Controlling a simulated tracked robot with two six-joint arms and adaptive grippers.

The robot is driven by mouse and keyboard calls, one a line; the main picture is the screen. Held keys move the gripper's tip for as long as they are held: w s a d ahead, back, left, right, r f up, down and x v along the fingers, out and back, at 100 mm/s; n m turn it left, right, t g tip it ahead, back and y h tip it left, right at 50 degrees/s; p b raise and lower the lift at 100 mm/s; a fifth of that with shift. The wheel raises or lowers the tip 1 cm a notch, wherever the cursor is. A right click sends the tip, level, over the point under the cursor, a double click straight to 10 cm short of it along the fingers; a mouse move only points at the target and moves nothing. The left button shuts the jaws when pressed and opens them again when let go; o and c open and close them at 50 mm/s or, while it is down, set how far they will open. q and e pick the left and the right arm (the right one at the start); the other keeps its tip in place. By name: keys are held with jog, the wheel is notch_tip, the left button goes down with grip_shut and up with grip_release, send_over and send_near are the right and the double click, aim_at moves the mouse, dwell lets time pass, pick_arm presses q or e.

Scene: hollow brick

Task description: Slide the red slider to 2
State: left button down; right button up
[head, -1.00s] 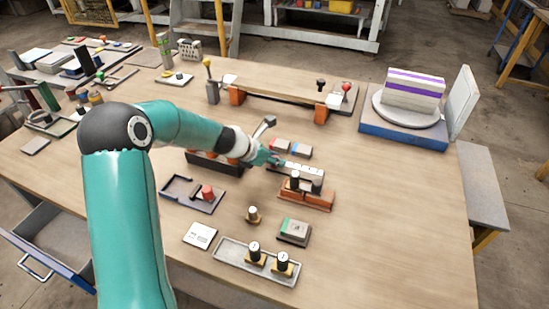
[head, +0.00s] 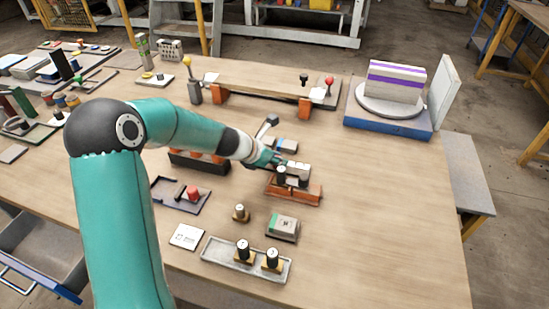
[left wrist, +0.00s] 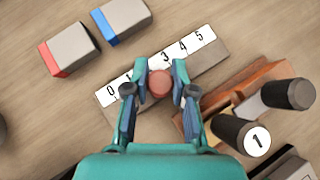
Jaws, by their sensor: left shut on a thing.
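The number scale (left wrist: 206,62) is a grey block with a white strip marked 0 to 5, lying at an angle in the left wrist view. It also shows in the head view (head: 303,171). The red slider (left wrist: 159,84) is a round reddish knob on this block, between the 1 and the 3. The mark for 2 is hidden behind a finger. My left gripper (left wrist: 159,91) is shut on the red slider, one finger on each side. In the head view, my left gripper (head: 279,161) covers the scale's left part. My right gripper is out of view.
A red-ended block (left wrist: 70,50) and a blue-ended block (left wrist: 121,21) lie beyond the scale. An orange-brown holder (head: 292,191) with dark cylinders stands close on the near side. A tray (head: 222,251) with two cylinders is nearer. Bare tabletop (head: 390,210) lies to the right.

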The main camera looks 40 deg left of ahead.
pick_arm(q)
jog(key=c, duration=0.9)
grip_release()
jog(key=shift+s, duration=0.15)
jog(key=shift+c, duration=0.2)
jog(key=shift+s+a+r, duration=0.15)
jog(key=shift+s+r, duration=0.15)
jog(key=shift+r, duration=0.1)
jog(key=v, duration=1)
jog(key=shift+s+r, duration=0.2)
jog(key=shift+s, duration=0.15)
jog(key=shift+a, duration=0.15)
